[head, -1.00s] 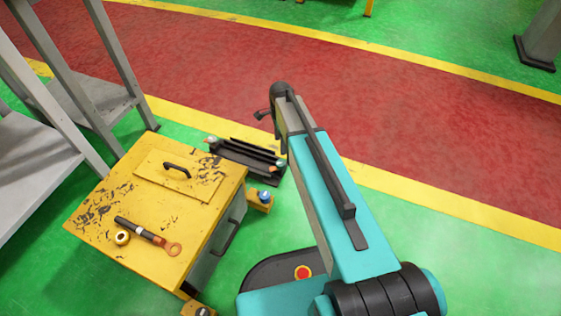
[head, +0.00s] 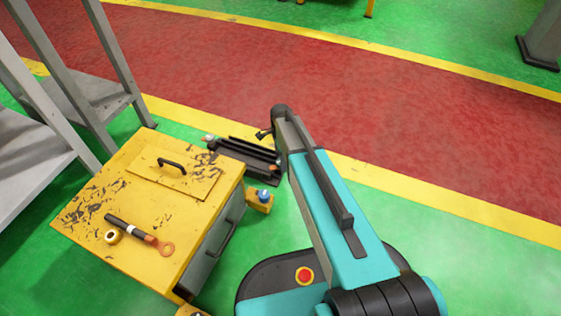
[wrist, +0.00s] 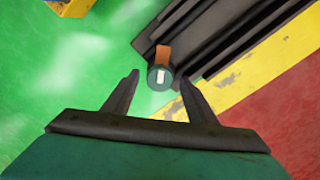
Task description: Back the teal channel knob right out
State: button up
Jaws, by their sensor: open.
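The teal channel knob (wrist: 160,77) shows end-on in the wrist view as a small round cap with a white mark. An orange-brown piece (wrist: 162,54) joins it to the dark ribbed channel (wrist: 205,45). My gripper (wrist: 159,79) is open, with one finger on each side of the knob and visible gaps. I cannot tell the depth between them. In the head view the channel (head: 235,158) lies beyond the yellow cabinet. My gripper (head: 267,134) is small there, above its right end, and the knob is hidden or too small to make out.
A yellow block with a blue knob (head: 263,195) stands between the cabinet and my arm. Grey shelving (head: 110,60) is at left.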

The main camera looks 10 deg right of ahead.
jog(key=shift+f, duration=0.3)
jog(key=shift+c, duration=0.3)
jog(key=c, duration=1)
